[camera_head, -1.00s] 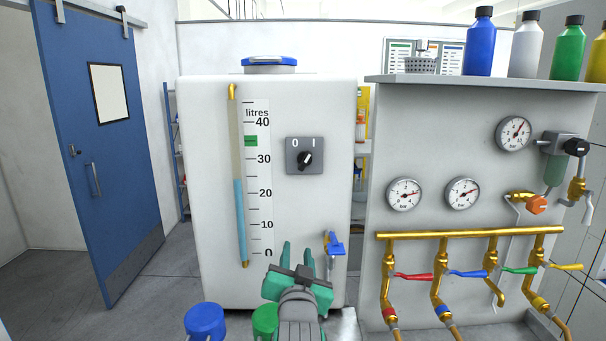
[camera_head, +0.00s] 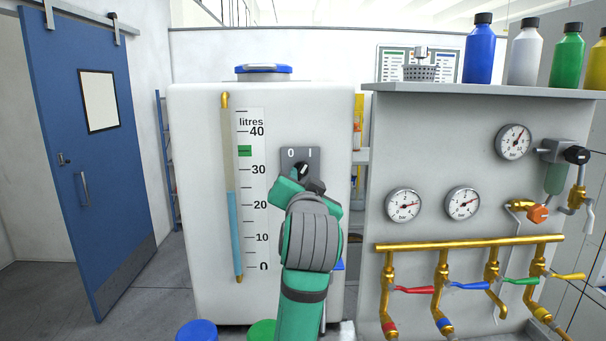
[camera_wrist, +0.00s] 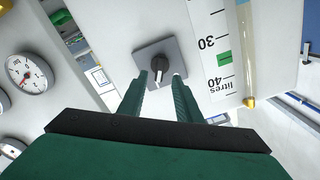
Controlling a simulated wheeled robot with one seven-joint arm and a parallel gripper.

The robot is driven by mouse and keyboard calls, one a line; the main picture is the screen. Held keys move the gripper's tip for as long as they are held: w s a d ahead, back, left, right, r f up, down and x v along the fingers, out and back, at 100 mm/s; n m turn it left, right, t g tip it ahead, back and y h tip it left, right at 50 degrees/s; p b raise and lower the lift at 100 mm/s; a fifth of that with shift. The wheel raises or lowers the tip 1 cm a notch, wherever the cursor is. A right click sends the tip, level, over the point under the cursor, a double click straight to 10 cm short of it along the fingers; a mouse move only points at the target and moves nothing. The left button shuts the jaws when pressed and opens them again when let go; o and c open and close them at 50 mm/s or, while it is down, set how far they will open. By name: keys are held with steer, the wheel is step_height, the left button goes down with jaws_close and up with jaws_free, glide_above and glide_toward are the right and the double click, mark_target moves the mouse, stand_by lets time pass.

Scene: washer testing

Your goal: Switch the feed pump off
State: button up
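The rotary switch is a black knob (camera_wrist: 187,68) with a white mark on a grey plate (camera_wrist: 153,54), on the white tank's front; the plate also shows in the head view (camera_head: 290,155), with 0 at left and I at right. My gripper (camera_wrist: 160,75) is open and empty in front of the switch.
The tank's level tube (camera_head: 233,210) shows blue liquid between 20 and 30 litres; a green mark (camera_head: 244,151) sits between 30 and 40. A panel with gauges (camera_head: 403,205), a brass manifold (camera_head: 470,243) and coloured valve levers stands at right. Bottles (camera_head: 480,50) stand on its shelf.

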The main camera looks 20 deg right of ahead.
mark_target(302, 172)
steer(key=x, duration=0.6)
steer(key=shift+f, duration=0.1)
jaws_close()
